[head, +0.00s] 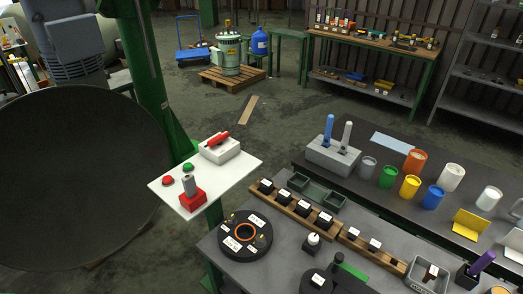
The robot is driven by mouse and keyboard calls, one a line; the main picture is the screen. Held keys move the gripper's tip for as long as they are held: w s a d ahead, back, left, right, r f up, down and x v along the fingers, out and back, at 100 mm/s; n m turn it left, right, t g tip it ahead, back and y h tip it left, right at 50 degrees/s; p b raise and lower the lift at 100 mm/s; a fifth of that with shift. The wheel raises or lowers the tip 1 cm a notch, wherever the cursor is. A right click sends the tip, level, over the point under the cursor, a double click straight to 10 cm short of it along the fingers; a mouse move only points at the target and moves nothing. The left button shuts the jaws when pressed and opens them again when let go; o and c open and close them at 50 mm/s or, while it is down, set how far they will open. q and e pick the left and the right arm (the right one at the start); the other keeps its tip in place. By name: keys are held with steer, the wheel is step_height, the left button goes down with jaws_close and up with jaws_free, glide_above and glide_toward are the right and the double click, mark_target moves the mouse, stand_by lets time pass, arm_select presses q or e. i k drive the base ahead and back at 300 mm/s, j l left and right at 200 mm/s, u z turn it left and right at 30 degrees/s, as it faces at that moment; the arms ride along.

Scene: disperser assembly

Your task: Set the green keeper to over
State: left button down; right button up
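A green piece (347,271) lies at the bottom of the head view, by a small black round part (318,281) with a white label on the near grey table. It looks like the green keeper, but it is small and partly cut off by the frame edge, so I cannot tell its setting. A larger black disc (262,254) with an orange ring and several white labels lies to its left. Neither of my grippers shows in this view.
A white stand (243,168) holds a red-handled switch box (219,149) and a red block. Wooden racks (300,207) of black parts and a small green tray (327,200) crowd the near table. Coloured cups and a grey block with two levers (333,155) stand behind. A large dark bowl-like shape (75,175) fills the left.

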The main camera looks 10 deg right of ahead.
mark_target(338, 262)
steer(key=k+j+z, duration=0.1)
steer(key=z, duration=1)
steer(key=k+j+z, duration=0.1)
steer(key=j+z, duration=0.15)
steer(key=z, duration=0.2)
steer(key=k+j+z, duration=0.15)
steer(key=z, duration=0.3)
steer(key=k+j+z, duration=0.15)
steer(key=z, duration=0.35)
